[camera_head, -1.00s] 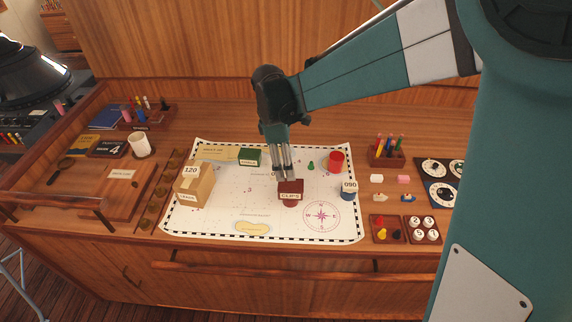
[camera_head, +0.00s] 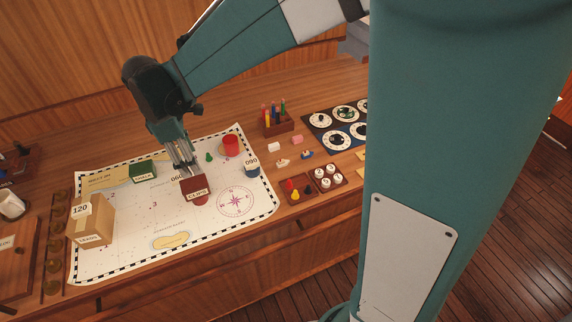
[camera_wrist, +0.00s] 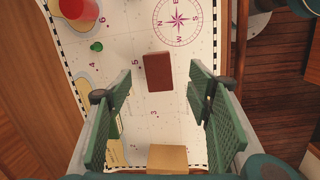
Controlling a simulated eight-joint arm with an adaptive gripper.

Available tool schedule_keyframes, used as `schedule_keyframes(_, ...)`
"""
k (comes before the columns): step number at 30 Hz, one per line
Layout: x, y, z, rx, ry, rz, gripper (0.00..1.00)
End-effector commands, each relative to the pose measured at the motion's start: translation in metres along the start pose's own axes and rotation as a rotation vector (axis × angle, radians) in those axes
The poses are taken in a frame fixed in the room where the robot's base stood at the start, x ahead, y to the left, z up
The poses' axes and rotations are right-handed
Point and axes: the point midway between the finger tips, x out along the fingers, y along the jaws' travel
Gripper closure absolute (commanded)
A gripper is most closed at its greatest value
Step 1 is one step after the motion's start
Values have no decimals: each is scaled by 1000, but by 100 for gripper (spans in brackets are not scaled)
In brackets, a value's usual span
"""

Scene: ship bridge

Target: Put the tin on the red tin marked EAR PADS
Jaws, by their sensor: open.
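My gripper (camera_head: 184,170) is open just above and behind this tin. In the wrist view the tin (camera_wrist: 158,72) appears in the gap between the open fingers (camera_wrist: 160,90), with nothing held. A plain red cylinder (camera_head: 231,146) is at the chart's back right. I cannot read EAR PADS on anything.
On the chart (camera_head: 140,215) are a cardboard box (camera_head: 93,220) marked 120, a green tin (camera_head: 143,171), a small green pawn (camera_head: 209,157) and a blue tin (camera_head: 252,170) marked 090. Trays of small pieces (camera_head: 325,179) and a pen block (camera_head: 277,124) are to the right.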

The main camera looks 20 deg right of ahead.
Motion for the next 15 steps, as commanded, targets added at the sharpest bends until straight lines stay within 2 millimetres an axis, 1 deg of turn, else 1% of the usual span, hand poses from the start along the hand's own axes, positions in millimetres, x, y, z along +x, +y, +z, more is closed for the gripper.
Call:
schedule_keyframes(1,-6,-4,10,32,9,8,49)
schedule_keyframes(3,-13,-6,22,80,23,23,49)
schedule_keyframes(15,-48,-32,86,352,106,96,49)
